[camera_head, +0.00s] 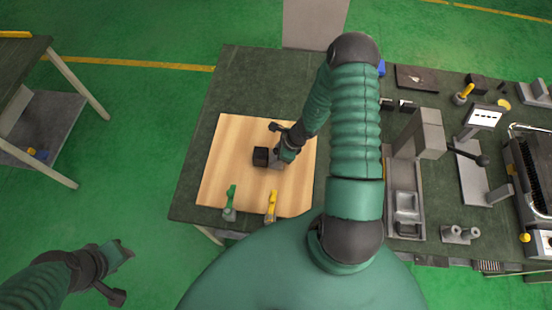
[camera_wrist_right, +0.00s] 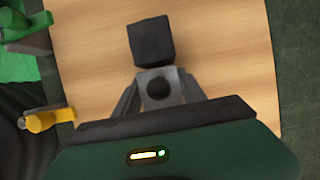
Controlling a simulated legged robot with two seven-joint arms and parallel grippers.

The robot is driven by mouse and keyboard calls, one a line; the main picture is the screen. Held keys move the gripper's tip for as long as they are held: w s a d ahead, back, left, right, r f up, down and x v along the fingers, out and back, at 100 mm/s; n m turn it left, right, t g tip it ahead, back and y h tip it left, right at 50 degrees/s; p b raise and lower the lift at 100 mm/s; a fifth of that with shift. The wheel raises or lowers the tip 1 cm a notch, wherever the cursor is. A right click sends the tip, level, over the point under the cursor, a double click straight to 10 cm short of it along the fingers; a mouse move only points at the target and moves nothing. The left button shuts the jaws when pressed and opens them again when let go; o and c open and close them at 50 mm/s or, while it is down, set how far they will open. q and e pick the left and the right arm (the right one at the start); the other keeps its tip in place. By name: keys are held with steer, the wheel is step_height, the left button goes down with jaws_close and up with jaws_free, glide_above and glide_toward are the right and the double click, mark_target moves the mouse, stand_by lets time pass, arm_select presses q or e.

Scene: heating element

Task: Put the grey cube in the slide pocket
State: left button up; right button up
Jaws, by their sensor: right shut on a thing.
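My right gripper (camera_head: 280,160) reaches down over the wooden board. In the right wrist view its fingers (camera_wrist_right: 160,95) are shut on a light grey block with a dark round spot, which I take to be the grey cube (camera_wrist_right: 160,76); it also shows as a small grey patch in the head view (camera_head: 277,166). A dark cube (camera_head: 260,157) sits just beyond the fingertips and also shows in the wrist view (camera_wrist_right: 152,42). The long grey fixture with recesses (camera_head: 405,226) may hold the slide pocket. My left gripper (camera_head: 122,273) is open and empty over the floor.
The wooden board (camera_head: 228,135) lies on a dark green table (camera_head: 240,75). A green-handled tool (camera_head: 230,200) and a yellow-handled one (camera_head: 271,205) are at its front edge. A tall grey block (camera_head: 430,135) and other machinery stand on the right. A side table (camera_head: 25,50) is at left.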

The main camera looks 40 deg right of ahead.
steer(key=shift+d, duration=0.2)
jaws_close()
